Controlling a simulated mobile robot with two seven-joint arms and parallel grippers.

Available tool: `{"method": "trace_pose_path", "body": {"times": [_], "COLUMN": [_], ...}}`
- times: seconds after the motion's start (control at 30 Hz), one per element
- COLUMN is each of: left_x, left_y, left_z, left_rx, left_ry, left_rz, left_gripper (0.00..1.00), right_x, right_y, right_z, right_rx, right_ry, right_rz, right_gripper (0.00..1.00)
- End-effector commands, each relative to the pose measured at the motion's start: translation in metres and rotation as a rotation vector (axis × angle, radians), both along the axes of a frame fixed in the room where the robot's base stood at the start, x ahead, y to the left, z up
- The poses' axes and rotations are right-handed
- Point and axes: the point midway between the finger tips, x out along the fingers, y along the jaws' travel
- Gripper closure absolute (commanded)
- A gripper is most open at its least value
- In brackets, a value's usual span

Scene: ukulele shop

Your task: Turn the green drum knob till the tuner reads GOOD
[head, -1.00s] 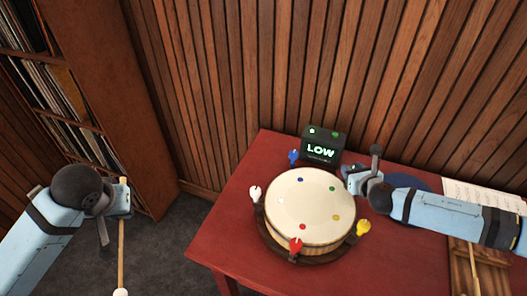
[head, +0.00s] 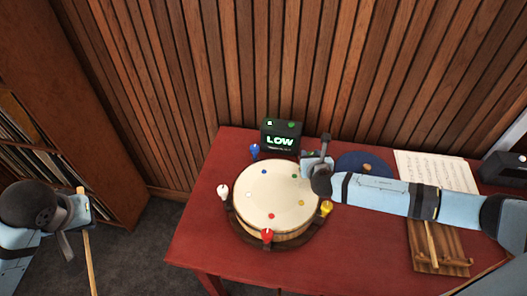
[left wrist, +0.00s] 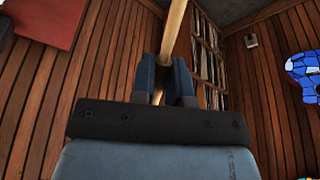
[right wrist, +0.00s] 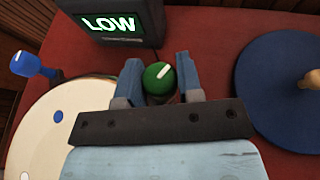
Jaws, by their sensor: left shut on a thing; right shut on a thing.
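The drum (head: 275,200) stands on the red table, with blue, white, red and yellow knobs around its rim and matching coloured dots on its skin. The green knob (right wrist: 159,80) shows in the right wrist view between the fingers of my right gripper (right wrist: 160,82), which is shut on it; in the head view the gripper hides it. The tuner (head: 282,136) behind the drum reads LOW, and it also shows in the right wrist view (right wrist: 112,22). My left gripper (left wrist: 174,80) is shut on a wooden stick (left wrist: 175,28), away from the table at the left.
A blue round pad (head: 362,164) lies right of my right gripper. Paper sheets (head: 438,170), a wooden rack (head: 440,250) and a dark device (head: 505,168) are farther right. A record shelf (head: 95,180) stands at the left. The table's front left is clear.

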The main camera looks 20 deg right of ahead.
Motion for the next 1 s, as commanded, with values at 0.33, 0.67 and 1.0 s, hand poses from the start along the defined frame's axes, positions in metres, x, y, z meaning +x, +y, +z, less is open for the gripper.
{"method": "trace_pose_path", "body": {"times": [0.33, 0.67, 1.0], "left_x": [0.0, 0.0, 0.0], "left_y": [0.0, 0.0, 0.0], "left_z": [0.0, 0.0, -0.002], "left_rx": [0.0, 0.0, 0.0], "left_ry": [0.0, 0.0, 0.0], "left_rz": [0.0, 0.0, 0.0], "left_gripper": [1.0, 1.0, 1.0], "right_x": [0.0, -0.018, -0.081], "right_y": [0.0, 0.005, 0.024], "right_z": [0.0, 0.007, 0.034], "right_rx": [-0.001, -0.001, 0.001], "right_ry": [-0.001, 0.0, 0.001], "right_rz": [0.001, 0.003, 0.003], "right_gripper": [0.42, 0.42, 0.42]}}
